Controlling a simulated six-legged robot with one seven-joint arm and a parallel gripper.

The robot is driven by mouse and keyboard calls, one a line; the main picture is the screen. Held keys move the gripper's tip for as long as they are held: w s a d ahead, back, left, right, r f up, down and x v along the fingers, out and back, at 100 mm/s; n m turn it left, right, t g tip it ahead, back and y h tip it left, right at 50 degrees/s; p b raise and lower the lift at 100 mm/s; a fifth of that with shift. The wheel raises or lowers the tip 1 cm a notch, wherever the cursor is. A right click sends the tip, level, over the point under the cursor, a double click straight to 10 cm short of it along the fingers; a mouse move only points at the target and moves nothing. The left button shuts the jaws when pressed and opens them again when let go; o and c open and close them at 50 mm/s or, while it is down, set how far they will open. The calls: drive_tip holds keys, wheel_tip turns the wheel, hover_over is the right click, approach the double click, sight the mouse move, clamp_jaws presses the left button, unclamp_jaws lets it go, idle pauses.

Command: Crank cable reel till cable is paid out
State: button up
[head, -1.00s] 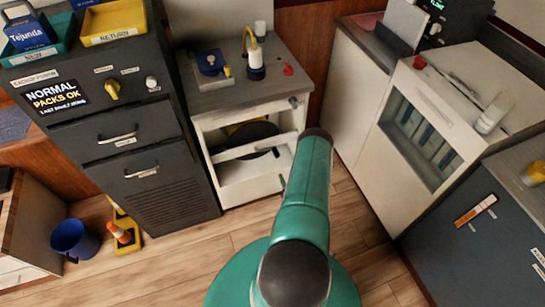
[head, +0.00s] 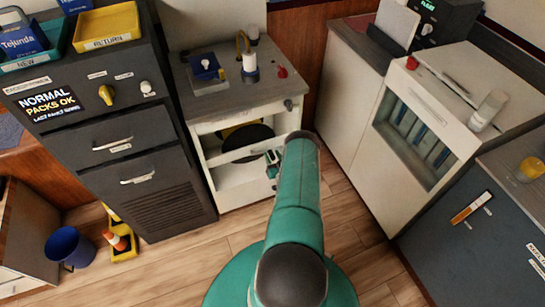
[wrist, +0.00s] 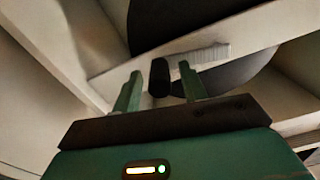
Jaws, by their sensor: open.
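The cable reel shows as a dark disc (head: 246,141) inside the open front of a pale cabinet, behind a light crossbar. Its dark curve also shows in the wrist view (wrist: 236,86). A small black upright knob (wrist: 159,77) stands in front of the crossbar in the wrist view. My gripper (wrist: 161,84) is open, with one green finger on each side of the knob in the picture. I see no contact, and cannot tell how deep the knob sits between the fingers. In the head view my gripper (head: 272,160) is at the cabinet's right front, partly hidden by my arm.
The pale cabinet (head: 208,165) has items and a red button (head: 282,72) on top. A dark drawer cabinet (head: 165,190) stands left, and a white glass-fronted unit (head: 362,165) right.

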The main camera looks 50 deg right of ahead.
drive_tip(key=shift+w+d, duration=0.1)
drive_tip(key=shift+w, duration=0.05)
clamp_jaws()
drive_tip(key=shift+r, duration=0.1)
